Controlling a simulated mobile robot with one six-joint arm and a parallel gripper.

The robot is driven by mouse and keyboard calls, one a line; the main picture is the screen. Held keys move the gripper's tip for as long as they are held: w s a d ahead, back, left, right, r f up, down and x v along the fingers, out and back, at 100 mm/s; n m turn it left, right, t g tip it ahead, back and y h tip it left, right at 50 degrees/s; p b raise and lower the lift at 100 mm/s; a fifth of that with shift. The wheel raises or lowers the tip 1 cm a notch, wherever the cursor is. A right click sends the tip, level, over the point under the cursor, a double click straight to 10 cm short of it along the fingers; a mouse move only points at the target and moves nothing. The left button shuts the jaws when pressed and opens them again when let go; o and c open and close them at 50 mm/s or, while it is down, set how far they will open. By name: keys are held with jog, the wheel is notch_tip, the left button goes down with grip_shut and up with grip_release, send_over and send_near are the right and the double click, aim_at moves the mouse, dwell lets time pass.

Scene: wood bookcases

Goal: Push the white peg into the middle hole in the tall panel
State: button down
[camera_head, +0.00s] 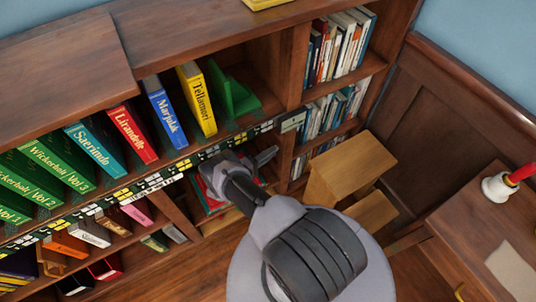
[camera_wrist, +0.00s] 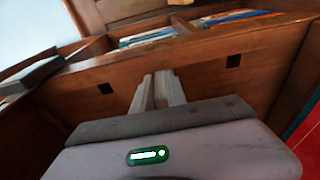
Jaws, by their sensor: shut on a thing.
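In the wrist view my gripper (camera_wrist: 159,77) is shut, its two pale fingers pointing at a brown wooden panel (camera_wrist: 200,78). A narrow pale piece (camera_wrist: 161,88) shows between the fingers and looks like the white peg, mostly covered by them. The panel has a dark square hole (camera_wrist: 106,88) left of the fingers and another dark square hole (camera_wrist: 233,61) right of them. The stretch between these holes is behind my fingers, so no middle hole shows. Whether the peg touches the panel I cannot tell. In the head view my gripper (camera_head: 268,156) reaches into the bookcase's lower part.
The bookcase holds large coloured books (camera_head: 160,112) on its upper shelf, with a green bookend (camera_head: 232,92) beside them. Smaller books (camera_head: 338,45) fill the right shelves. A wooden step stool (camera_head: 350,166) stands right of my arm, and a desk (camera_head: 485,225) is further right.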

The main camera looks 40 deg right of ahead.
jog(key=shift+s+d, duration=0.1)
jog(key=shift+d, duration=0.3)
jog(key=c, duration=1.3)
grip_release()
jog(key=shift+o, duration=0.2)
jog(key=w+a, duration=0.1)
jog(key=a, duration=1.1)
